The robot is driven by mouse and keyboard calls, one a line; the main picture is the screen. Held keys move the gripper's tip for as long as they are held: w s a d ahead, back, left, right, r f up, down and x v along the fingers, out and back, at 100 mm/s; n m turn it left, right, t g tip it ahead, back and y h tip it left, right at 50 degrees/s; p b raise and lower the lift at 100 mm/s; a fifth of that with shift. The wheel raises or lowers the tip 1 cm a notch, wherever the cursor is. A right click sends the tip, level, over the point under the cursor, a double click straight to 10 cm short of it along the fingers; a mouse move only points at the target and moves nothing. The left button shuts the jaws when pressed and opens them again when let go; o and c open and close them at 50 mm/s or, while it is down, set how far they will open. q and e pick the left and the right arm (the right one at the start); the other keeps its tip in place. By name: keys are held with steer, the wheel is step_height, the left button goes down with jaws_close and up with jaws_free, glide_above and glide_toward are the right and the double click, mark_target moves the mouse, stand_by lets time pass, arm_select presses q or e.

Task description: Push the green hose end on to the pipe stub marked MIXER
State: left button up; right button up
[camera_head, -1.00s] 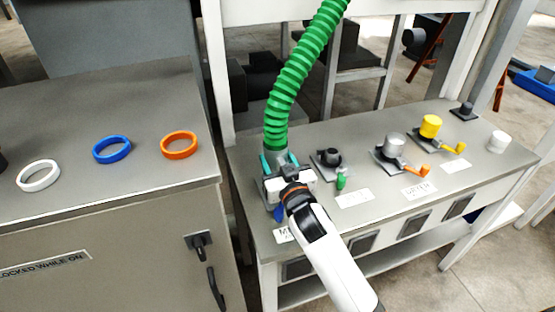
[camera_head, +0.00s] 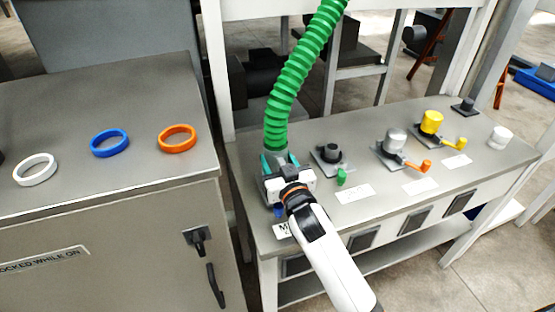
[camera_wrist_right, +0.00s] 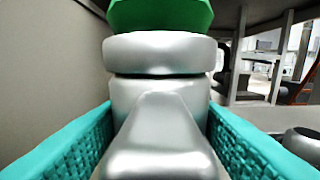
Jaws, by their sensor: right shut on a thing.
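The green hose (camera_head: 290,88) hangs down from the top of the head view to the left end of the bench. My right gripper (camera_head: 278,164) is shut on the silver cuff of the hose end, with teal pads on either side. In the right wrist view the silver cuff (camera_wrist_right: 160,54) sits upright below the green hose, between the teal pads. A white label starting with "M" (camera_head: 282,231) lies at the bench's front left edge. The stub behind it is hidden by my gripper; a blue handle (camera_head: 278,211) shows there. I cannot tell whether cuff and stub touch. My left gripper is not in view.
To the right on the bench (camera_head: 395,193) stand a dark stub (camera_head: 331,152) with a green handle, a grey stub (camera_head: 394,141) with an orange handle, and a yellow capped stub (camera_head: 431,122). White, blue and orange rings (camera_head: 177,138) lie on the left cabinet.

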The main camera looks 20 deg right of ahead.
steer(key=shift+f, duration=0.35)
stand_by(0.6)
steer(key=o, duration=1.4)
steer(key=shift+f, duration=0.15)
steer(key=s+b, duration=0.1)
steer(key=s, duration=1.1)
steer(key=shift+d, duration=0.2)
